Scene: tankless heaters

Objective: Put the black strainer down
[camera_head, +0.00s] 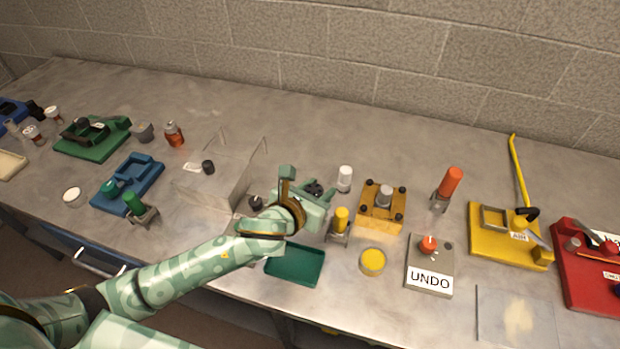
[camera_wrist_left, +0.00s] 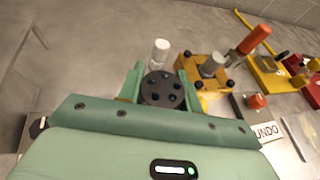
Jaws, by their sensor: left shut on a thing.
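The black strainer (camera_wrist_left: 162,90) is a round dark disc with several spots that look like holes. My left gripper (camera_wrist_left: 161,84) is shut on it, one green finger on each side. In the head view the strainer (camera_head: 313,187) shows as a dark shape at my left gripper (camera_head: 318,193), partly hidden by the fingers. The gripper is over the middle of the bench, left of the white-capped cylinder (camera_head: 345,178). I cannot tell whether the strainer touches the bench. My right gripper is not in view.
A dark green tray (camera_head: 295,266) lies at the front edge below the gripper. A clear panel stand (camera_head: 228,180) is to the left. A yellow block with knobs (camera_head: 382,218) and a yellow-topped clamp (camera_head: 340,226) are close on the right. The back of the bench is clear.

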